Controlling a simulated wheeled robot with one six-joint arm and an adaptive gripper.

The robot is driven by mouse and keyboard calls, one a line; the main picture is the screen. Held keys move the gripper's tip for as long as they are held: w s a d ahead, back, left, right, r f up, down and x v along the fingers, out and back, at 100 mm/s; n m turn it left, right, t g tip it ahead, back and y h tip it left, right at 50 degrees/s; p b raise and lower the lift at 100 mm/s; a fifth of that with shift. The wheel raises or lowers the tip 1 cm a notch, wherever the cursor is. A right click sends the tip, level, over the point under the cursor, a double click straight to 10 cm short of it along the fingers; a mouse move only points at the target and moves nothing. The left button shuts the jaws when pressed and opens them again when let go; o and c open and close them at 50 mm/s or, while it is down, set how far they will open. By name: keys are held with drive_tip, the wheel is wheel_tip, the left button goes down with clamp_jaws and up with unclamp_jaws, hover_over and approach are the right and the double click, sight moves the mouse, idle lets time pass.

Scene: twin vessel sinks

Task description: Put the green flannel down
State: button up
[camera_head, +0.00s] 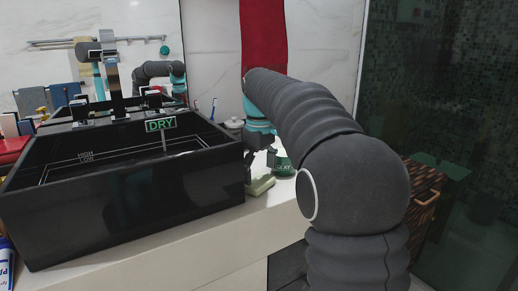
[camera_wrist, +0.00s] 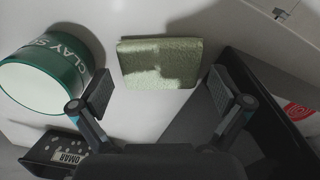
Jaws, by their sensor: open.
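The green flannel (camera_wrist: 158,62) is a folded, pale green cloth lying flat on the white counter in the wrist view. In the head view the flannel (camera_head: 262,185) shows on the counter just right of the black sink, partly behind my gripper. My gripper (camera_wrist: 160,95) is open, its two fingers apart with nothing between them, and the flannel lies beyond the fingertips. In the head view my gripper (camera_head: 258,162) hangs low over the counter beside the sink, partly hidden by my arm.
A green and white clay tub (camera_wrist: 48,70) stands close left of the flannel in the wrist view. A black vessel sink (camera_head: 130,205), marked DRY, fills the left of the head view. A woven basket (camera_head: 425,195) stands at right. A red towel (camera_head: 263,38) hangs behind.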

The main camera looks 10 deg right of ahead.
sight(260, 180)
wheel_tip(260, 180, up, 10)
drive_tip(key=shift+r, duration=0.2)
drive_tip(key=shift+s, duration=0.1)
idle(0.4)
